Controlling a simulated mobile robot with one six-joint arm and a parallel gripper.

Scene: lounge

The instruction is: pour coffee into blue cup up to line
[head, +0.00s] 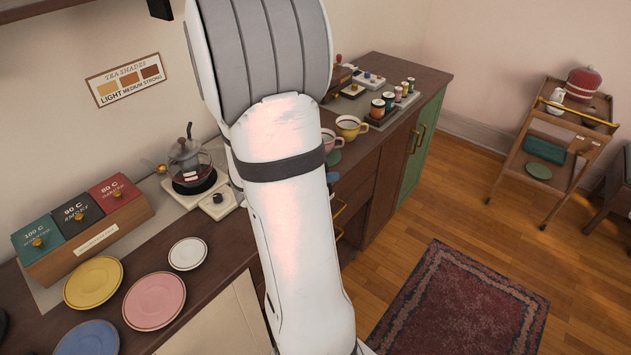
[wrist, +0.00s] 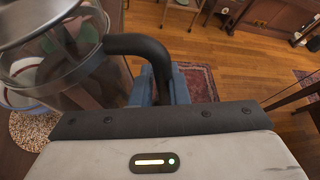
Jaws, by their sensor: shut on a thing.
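My gripper (wrist: 162,88) shows in the wrist view, its blue fingers shut on the black handle (wrist: 138,44) of a clear glass pot (wrist: 88,82) with a metal lid. The pot fills the upper left there; I cannot make out its coffee level. Pale bluish and reddish cup-like shapes (wrist: 17,99) show beside and through the glass, but I cannot tell which is the blue cup, and no line is visible. In the head view my arm hides the gripper, the pot and the middle of the counter. A small blue patch (head: 333,179) shows beside my arm; I cannot tell what it is.
A pink cup (head: 329,141) and yellow cup (head: 350,127) stand right of my arm, near several small cans (head: 389,98). A glass kettle (head: 186,160) sits on a burner at left. Plates (head: 155,301) lie in front of the tea boxes (head: 77,219). A round woven mat (wrist: 33,128) lies below the pot.

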